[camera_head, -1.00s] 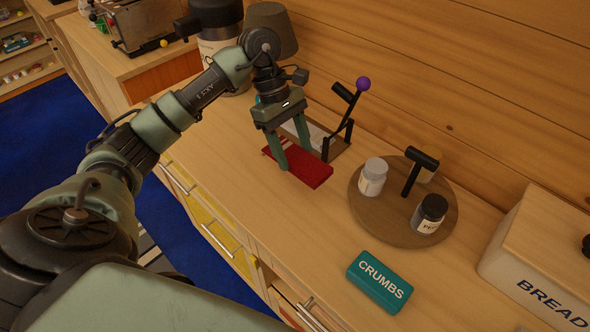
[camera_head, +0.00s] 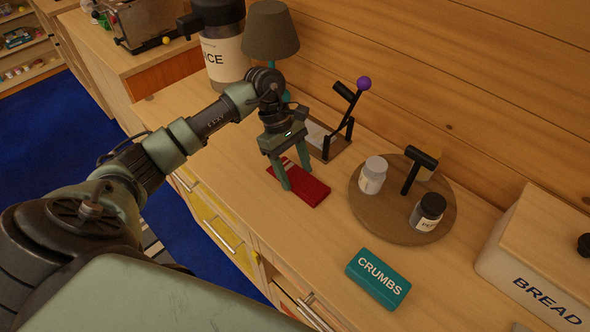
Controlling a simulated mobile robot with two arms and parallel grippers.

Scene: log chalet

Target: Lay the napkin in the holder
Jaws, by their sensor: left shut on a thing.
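The napkin (camera_head: 312,193) is a flat red piece with pale stripes near its left end. My left gripper (camera_head: 297,179) is shut on it from above, and the fingers cover part of it. The napkin is at the counter, just in front of the holder; I cannot tell whether it touches the surface. The holder (camera_head: 337,147) has a low brown base, a pale inside and a black hinged arm tipped with a purple ball (camera_head: 364,83). The arm stands raised. My left gripper hides part of the holder's left side. My right gripper is not in view.
Right of the holder, a round wooden tray (camera_head: 385,226) carries several things, including a white jar (camera_head: 372,175) and a dark jar (camera_head: 428,212). A teal CRUMBS box (camera_head: 378,279) and a BREAD box (camera_head: 530,262) lie farther right. A lamp (camera_head: 270,32) and canister (camera_head: 222,50) stand behind my arm.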

